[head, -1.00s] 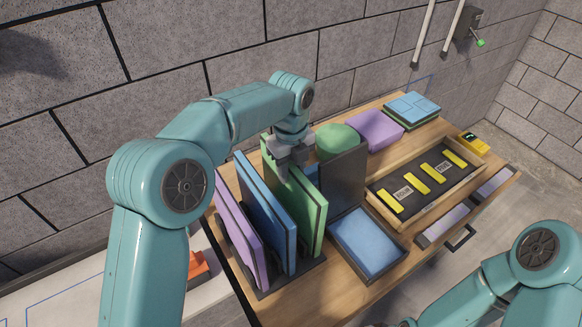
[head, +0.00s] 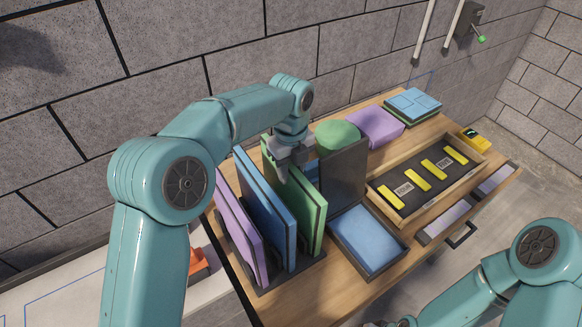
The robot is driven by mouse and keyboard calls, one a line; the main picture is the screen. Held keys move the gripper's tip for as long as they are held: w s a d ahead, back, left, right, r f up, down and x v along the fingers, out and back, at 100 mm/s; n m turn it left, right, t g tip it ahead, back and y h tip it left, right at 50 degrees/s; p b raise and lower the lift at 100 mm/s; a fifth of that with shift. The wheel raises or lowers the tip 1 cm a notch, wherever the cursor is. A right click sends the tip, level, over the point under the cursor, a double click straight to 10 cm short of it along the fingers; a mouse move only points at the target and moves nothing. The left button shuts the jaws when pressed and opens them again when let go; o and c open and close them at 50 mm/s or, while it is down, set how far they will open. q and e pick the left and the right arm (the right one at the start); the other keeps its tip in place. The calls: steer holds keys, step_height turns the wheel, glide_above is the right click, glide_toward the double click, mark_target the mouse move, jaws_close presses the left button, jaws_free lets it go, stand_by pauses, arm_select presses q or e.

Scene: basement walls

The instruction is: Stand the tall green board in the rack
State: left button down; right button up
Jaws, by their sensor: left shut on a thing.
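The tall green board (head: 308,212) stands upright in the dark rack (head: 318,262), at the right of the boards there. A blue board (head: 262,215) and a purple board (head: 238,240) stand to its left in the same rack. My left gripper (head: 285,168) is over the green board's upper edge and shut on it. The board's foot seems to be down in the rack, though its seat in the slot is hard to see. My right arm shows at the lower right, but its gripper is not in view.
A dark upright panel (head: 343,176) stands close to the right of the green board, with a green round thing (head: 337,135) behind it. A blue-lined tray (head: 367,238), a wooden tray with yellow bars (head: 426,200) and a purple block (head: 375,128) are further right.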

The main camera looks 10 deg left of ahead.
arm_select(q)
steer(key=c, duration=0.6)
jaws_free()
steer(key=shift+c, duration=0.2)
step_height(320, 180, up, 9)
steer(key=shift+f, duration=0.2)
step_height(320, 180, up, 8)
steer(key=p, duration=0.3)
steer(key=shift+f, duration=0.15)
